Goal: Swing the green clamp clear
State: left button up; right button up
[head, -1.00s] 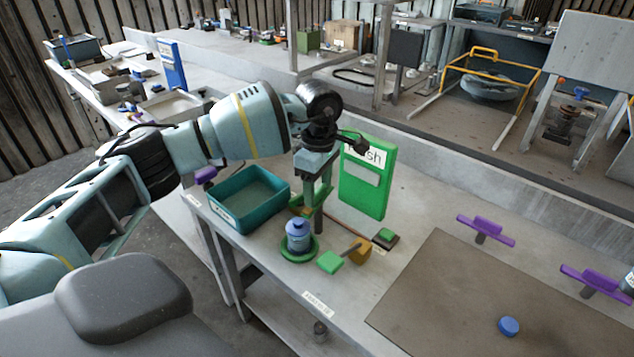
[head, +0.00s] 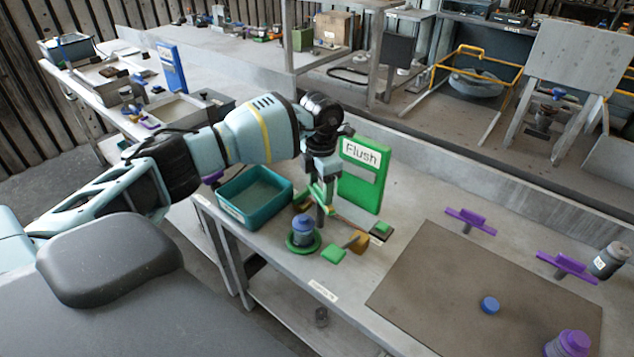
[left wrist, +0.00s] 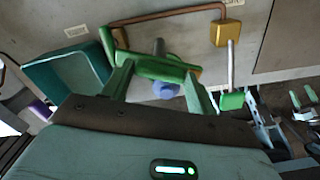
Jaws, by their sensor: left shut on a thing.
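The green clamp (left wrist: 152,67) is a green bar across the space between my left gripper's fingers in the left wrist view. My left gripper (head: 321,193) is shut on it, above the bench, beside a grey upright post. In the head view the gripper largely hides the clamp. A blue-capped bottle (head: 303,230) stands on a round green base (head: 303,247) just in front of the post; its blue top (left wrist: 166,91) shows below the clamp in the left wrist view. My right gripper is in neither view.
A teal bin (head: 245,208) stands left of the gripper, and a green "Flush" board (head: 362,177) close behind it. A green-ended lever (head: 334,254) on a yellow block (head: 358,241) lies to the right.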

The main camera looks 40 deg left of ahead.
pick_arm(q)
jog(key=n+p, duration=0.1)
jog(key=n, duration=0.2)
jog(key=shift+r, duration=0.15)
jog(key=shift+n, duration=0.6)
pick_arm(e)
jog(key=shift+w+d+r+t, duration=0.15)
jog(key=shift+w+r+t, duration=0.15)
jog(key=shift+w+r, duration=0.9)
pick_arm(q)
jog(key=shift+p, duration=0.3)
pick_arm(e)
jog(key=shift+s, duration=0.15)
pick_arm(q)
jog(key=o, duration=1)
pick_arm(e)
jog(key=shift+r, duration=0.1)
pick_arm(q)
jog(key=shift+r, duration=3.75)
jog(key=shift+s+f, duration=0.1)
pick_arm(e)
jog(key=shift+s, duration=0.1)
